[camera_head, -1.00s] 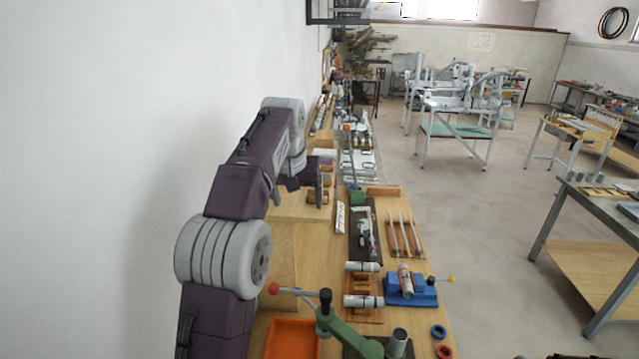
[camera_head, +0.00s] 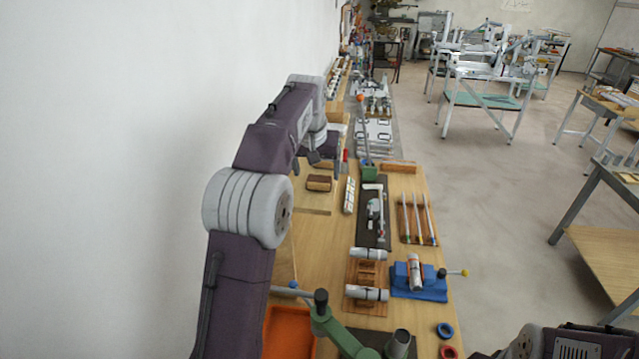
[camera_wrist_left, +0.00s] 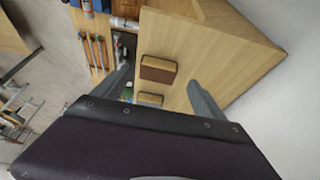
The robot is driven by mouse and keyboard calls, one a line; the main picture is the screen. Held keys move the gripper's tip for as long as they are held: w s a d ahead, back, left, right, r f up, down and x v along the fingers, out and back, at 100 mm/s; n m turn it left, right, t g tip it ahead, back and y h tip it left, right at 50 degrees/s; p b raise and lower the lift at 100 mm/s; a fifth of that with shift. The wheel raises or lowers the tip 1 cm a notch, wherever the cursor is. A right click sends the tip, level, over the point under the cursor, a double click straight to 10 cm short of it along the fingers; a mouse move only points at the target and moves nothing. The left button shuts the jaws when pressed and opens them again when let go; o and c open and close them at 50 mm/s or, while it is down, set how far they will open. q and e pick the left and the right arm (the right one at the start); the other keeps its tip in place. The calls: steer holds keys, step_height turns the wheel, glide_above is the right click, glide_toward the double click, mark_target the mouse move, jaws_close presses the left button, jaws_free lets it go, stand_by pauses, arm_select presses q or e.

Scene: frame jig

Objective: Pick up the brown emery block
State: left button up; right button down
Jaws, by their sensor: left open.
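A small brown block (camera_head: 319,183) with paler tan edges lies on a raised wooden surface, just in front of my left gripper in the head view. The left wrist view shows two such blocks: a larger-looking one (camera_wrist_left: 158,69) and a second one (camera_wrist_left: 150,98) nearer the gripper body. I cannot tell for sure which is the emery block. My left gripper (camera_head: 316,168) is open and empty, above the surface. In the left wrist view its fingers (camera_wrist_left: 162,88) stand apart on either side of the blocks. My right gripper is out of view.
Right of the blocks are a white strip (camera_head: 349,195), a dark tool mat (camera_head: 363,232) and a rack of rods (camera_head: 418,220). A blue fixture (camera_head: 419,286), a green clamp arm (camera_head: 340,332) and an orange tray (camera_head: 283,335) are nearer. A white wall is at left.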

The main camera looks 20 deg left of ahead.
mark_target(319, 180)
arm_select(q)
steer(key=x, duration=0.2)
steer(key=p+x, duration=0.1)
steer(key=x, duration=0.1)
steer(key=shift+w+d+f, duration=0.1)
steer(key=shift+w, duration=0.4)
steer(key=shift+s+f, duration=0.1)
steer(key=shift+f, duration=0.1)
steer(key=shift+s, duration=0.15)
steer(key=shift+w, duration=0.2)
steer(key=c, duration=1.5)
steer(key=shift+s, duration=0.1)
steer(key=shift+r, duration=0.1)
step_height(319, 180, up, 10)
steer(key=p, duration=0.3)
